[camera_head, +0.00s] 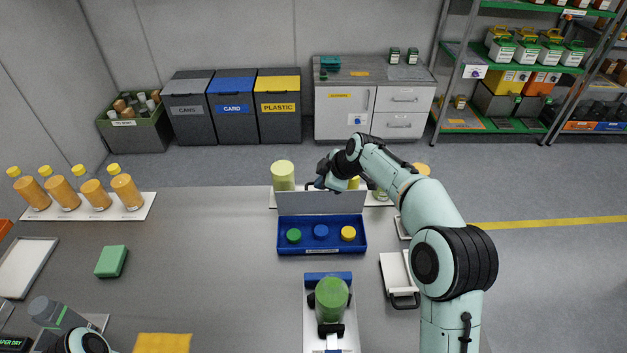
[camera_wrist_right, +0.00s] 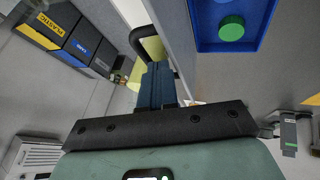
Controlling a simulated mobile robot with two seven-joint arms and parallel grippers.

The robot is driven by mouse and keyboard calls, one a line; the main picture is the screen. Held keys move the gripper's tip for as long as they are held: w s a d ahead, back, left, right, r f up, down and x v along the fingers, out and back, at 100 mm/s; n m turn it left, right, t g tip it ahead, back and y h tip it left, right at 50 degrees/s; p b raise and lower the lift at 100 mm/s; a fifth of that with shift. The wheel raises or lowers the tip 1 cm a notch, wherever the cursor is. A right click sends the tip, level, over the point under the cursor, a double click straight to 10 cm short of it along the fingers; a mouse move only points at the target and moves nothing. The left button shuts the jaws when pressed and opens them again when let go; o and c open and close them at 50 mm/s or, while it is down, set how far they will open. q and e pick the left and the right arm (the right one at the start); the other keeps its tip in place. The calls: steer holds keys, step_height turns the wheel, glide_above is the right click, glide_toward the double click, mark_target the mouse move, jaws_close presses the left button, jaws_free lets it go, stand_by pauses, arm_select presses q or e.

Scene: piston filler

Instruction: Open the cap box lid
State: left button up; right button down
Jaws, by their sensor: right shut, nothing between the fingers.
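The blue cap box (camera_head: 321,249) stands on the grey table and holds a green cap (camera_head: 294,235), a blue cap (camera_head: 321,232) and a yellow cap (camera_head: 348,233). Its grey lid (camera_head: 321,203) stands up, roughly upright, along the box's far edge, so the inside is exposed. My right gripper (camera_head: 320,183) is shut and empty, at the lid's upper edge. Whether it touches the lid is unclear. In the right wrist view, the shut fingers (camera_wrist_right: 155,85) are near a black curved bar (camera_wrist_right: 146,42), and the box (camera_wrist_right: 262,25) shows at the top right. My left gripper is out of view.
A green container (camera_head: 332,298) stands in a fixture in front of the box. Orange bottles (camera_head: 93,193) stand on a white strip at left, near a green sponge (camera_head: 111,261). A white tray (camera_head: 394,269) with a black handle lies right of the box.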

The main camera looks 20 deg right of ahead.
steer(key=shift+w+d+r+p, duration=0.1)
steer(key=shift+w+d+p, duration=0.1)
steer(key=shift+w, duration=0.35)
steer(key=shift+w+d+p, duration=0.1)
steer(key=shift+w+p, duration=0.05)
steer(key=shift+w, duration=0.4)
steer(key=shift+w+d+f, duration=0.1)
steer(key=shift+d+f, duration=0.1)
steer(key=v, duration=1.3)
steer(key=shift+s+r+b, duration=0.2)
steer(key=shift+s+b, duration=0.15)
steer(key=shift+s, duration=0.1)
